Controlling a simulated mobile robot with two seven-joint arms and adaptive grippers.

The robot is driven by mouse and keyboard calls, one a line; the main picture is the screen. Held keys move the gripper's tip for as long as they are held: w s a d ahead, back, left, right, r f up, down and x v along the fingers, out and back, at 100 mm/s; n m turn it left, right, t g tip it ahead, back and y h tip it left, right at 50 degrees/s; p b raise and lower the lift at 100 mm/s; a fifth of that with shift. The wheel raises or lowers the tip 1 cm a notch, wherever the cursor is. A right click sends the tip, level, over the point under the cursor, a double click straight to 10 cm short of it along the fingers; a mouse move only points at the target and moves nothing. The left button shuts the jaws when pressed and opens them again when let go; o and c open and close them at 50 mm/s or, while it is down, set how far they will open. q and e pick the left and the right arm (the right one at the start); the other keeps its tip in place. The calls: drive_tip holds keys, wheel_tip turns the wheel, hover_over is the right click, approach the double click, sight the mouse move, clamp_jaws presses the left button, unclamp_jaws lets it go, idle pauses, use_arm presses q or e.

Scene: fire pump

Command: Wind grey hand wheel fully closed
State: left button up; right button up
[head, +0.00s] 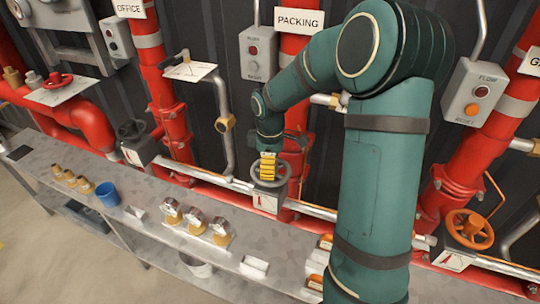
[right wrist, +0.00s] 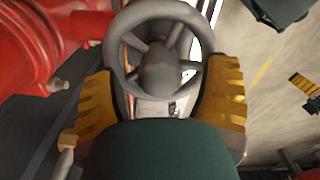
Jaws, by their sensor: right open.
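The grey hand wheel (head: 284,176) sits on a pipe below the PACKING sign, above a white dial plate (head: 265,203) with a red pointer. My right gripper (head: 268,168) reaches down to this wheel and hides part of it. In the right wrist view the spoked wheel (right wrist: 165,12) fills the upper middle. The yellow ribbed fingers of my right gripper (right wrist: 160,75) stand apart on both sides of its lower rim. I cannot tell whether they touch it. Yellow ribbed parts (right wrist: 305,84) at the right edge look like my left gripper; its state is unclear.
A dark wheel (head: 131,130), a red wheel (head: 58,80) and an orange wheel (head: 470,229) sit on other pipes. A bench (head: 150,240) in front holds a blue cup (head: 107,194), gauges (head: 196,221) and brass fittings.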

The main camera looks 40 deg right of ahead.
drive_tip(key=shift+f, duration=0.3)
clamp_jaws()
drive_tip(key=m+p, duration=0.1)
drive_tip(key=m, duration=0.3)
drive_tip(key=shift+r, duration=0.1)
drive_tip(key=m, duration=0.4)
drive_tip(key=shift+p, duration=0.3)
